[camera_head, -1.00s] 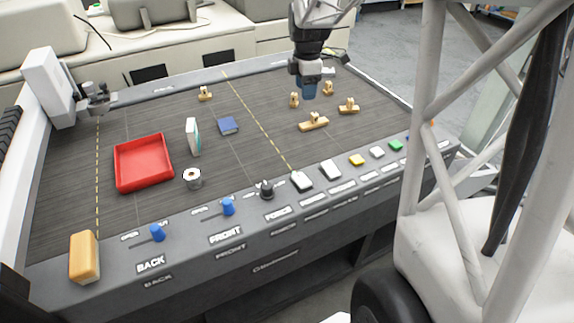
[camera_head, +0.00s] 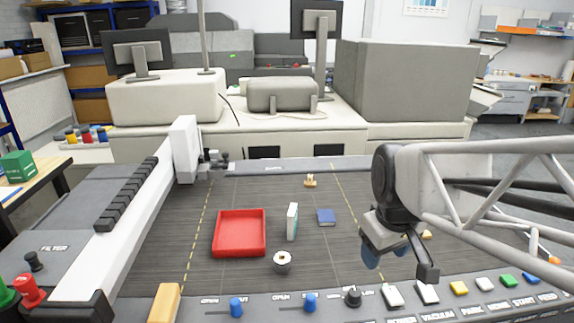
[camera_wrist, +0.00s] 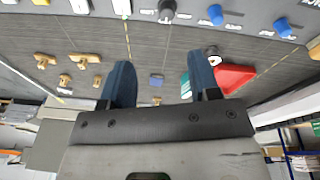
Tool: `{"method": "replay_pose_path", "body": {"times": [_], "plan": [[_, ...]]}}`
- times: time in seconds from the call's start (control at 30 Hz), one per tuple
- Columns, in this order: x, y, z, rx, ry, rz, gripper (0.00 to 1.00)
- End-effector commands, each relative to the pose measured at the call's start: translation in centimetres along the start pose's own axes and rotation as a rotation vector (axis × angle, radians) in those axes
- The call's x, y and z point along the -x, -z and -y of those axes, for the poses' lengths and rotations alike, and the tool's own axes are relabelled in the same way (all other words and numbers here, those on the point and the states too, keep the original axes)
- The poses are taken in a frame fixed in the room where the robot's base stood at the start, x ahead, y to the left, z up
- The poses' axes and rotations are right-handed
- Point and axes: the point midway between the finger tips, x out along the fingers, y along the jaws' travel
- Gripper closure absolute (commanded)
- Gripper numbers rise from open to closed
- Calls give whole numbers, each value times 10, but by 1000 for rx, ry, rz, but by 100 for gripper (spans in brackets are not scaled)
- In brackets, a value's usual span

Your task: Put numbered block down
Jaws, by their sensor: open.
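My gripper (camera_head: 372,258) hangs above the right part of the dark table in the head view. In the wrist view my gripper (camera_wrist: 163,78) has its two blue fingers apart with nothing held between them. No number is legible on any block. A small dark blue block (camera_head: 326,217) lies flat on the table, left of my gripper, and also shows far off in the wrist view (camera_wrist: 156,80). A wooden block (camera_head: 165,303) stands at the front left edge. Several small wooden pieces (camera_wrist: 82,60) show in the wrist view; my arm hides most of them in the head view.
A red tray (camera_head: 216,240) looks empty. A white and teal box (camera_head: 292,221) stands upright beside it, with a white roll (camera_head: 282,261) in front. Knobs (camera_head: 311,301) and coloured buttons (camera_head: 459,288) line the front panel. A white rail (camera_head: 140,225) bounds the left.

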Motion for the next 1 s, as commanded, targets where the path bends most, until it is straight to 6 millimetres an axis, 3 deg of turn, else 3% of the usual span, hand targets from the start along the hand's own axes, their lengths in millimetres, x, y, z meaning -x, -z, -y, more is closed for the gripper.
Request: {"method": "replay_pose_path", "body": {"times": [0.2, 0.4, 1.0], "plan": [[1, -41, 33, -193, 1, -32, 44], [-1, -60, 46, -290, 5, -45, 44], [-1, -63, 48, -307, 6, -47, 44]]}}
